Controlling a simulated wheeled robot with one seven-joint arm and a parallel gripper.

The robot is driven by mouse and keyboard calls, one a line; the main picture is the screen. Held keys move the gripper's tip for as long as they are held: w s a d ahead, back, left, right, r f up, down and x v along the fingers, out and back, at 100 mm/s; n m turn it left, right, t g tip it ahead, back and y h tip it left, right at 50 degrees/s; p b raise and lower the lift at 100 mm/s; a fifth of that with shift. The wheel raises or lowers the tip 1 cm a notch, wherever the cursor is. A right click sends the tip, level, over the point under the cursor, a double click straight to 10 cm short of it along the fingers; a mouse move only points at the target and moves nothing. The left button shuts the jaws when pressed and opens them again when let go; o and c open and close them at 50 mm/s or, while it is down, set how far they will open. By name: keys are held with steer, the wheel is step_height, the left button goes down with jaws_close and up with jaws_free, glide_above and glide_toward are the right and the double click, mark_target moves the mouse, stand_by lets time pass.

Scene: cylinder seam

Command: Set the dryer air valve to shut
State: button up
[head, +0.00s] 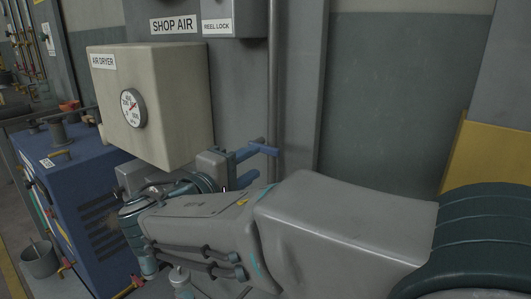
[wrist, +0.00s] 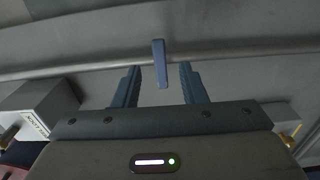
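A blue lever handle (wrist: 159,63), apparently the dryer air valve's, stands upright in the wrist view, in front of a grey pipe. It lies between the lines of my two fingers, with a gap on each side. My gripper (wrist: 160,68) is open and empty. In the head view my gripper (head: 252,162) is right of the beige air dryer box (head: 178,100), and the blue handle (head: 266,149) shows by its fingertips. The valve body and the handle's pivot cannot be made out. How far the handle sits from the fingertips in depth is unclear.
A vertical grey pipe (head: 273,90) runs down the wall close to the handle. The grey reel lock box (head: 234,18) is above; it also shows in the wrist view (wrist: 42,105). A blue machine (head: 80,195) stands at left. My arm covers the lower middle.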

steer(key=v, duration=0.6)
steer(key=shift+s+p, duration=0.1)
steer(key=shift+p, duration=0.2)
steer(key=s+d+m+g+y+p, duration=0.1)
steer(key=s+d+m+g+p, duration=0.1)
steer(key=d+g+p, duration=0.85)
steer(key=s+d+r+m+y+p, duration=0.4)
steer(key=s+d+m+y+p, duration=0.4)
steer(key=p, duration=0.7)
steer(key=shift+s+d+g+y, duration=0.3)
steer(key=shift+d+g+y, duration=0.15)
steer(key=shift+d+y, duration=0.45)
steer(key=shift+a, duration=0.1)
